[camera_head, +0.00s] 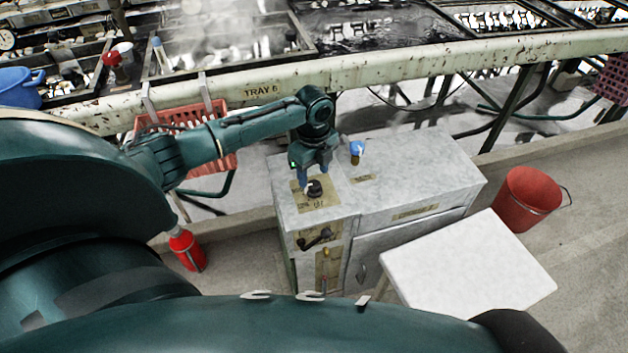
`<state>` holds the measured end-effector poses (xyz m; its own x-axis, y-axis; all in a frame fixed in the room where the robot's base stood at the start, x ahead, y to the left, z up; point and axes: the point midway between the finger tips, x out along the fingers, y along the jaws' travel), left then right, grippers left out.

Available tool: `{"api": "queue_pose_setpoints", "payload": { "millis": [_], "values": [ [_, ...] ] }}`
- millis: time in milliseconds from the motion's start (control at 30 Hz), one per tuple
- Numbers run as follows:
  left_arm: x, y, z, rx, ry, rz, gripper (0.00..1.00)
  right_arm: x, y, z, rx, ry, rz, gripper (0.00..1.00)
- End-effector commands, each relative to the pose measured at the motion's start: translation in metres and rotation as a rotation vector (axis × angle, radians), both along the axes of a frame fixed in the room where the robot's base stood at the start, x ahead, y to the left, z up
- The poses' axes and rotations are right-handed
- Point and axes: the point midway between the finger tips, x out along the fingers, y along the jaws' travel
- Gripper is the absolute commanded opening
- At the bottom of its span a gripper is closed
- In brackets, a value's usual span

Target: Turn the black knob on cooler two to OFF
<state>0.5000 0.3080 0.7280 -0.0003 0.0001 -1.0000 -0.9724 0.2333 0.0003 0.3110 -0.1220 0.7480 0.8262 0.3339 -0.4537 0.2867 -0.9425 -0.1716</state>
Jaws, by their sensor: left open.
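A pale, box-like cooler cabinet (420,165) stands on the floor in the middle, and its front label is too small to read. On its top at the left, a black knob (315,190) sits on a tan plate with small, unreadable markings. My left gripper (308,184) points down at the knob, open, with its blue fingertips right at it. I cannot tell whether the fingers touch the knob, and the gripper hides part of the plate. My right gripper is not in view.
A blue-handled valve (357,149) stands on the top just right of my gripper. A black crank handle (315,238) is on the cabinet's front. A white stool top (470,264), a red bucket (525,198) and a red bottle (187,250) stand around. The basin bench (400,62) runs behind.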

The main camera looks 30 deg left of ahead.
Motion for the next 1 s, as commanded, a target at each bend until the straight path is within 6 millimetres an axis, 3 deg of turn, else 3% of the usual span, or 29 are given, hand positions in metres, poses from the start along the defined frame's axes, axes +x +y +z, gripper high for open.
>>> {"api": "queue_pose_setpoints", "payload": {
  "millis": [200, 600, 1000],
  "values": [
    [0.000, 0.000, -0.028, 0.000, 0.001, 0.000, 0.52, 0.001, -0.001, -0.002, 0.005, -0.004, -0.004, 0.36],
    [0.000, 0.000, -0.034, 0.001, 0.000, 0.000, 0.52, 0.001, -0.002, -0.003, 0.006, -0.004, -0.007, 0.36],
    [0.000, 0.000, -0.034, 0.001, 0.000, 0.000, 0.19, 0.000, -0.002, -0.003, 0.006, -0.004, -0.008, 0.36]
  ]
}}
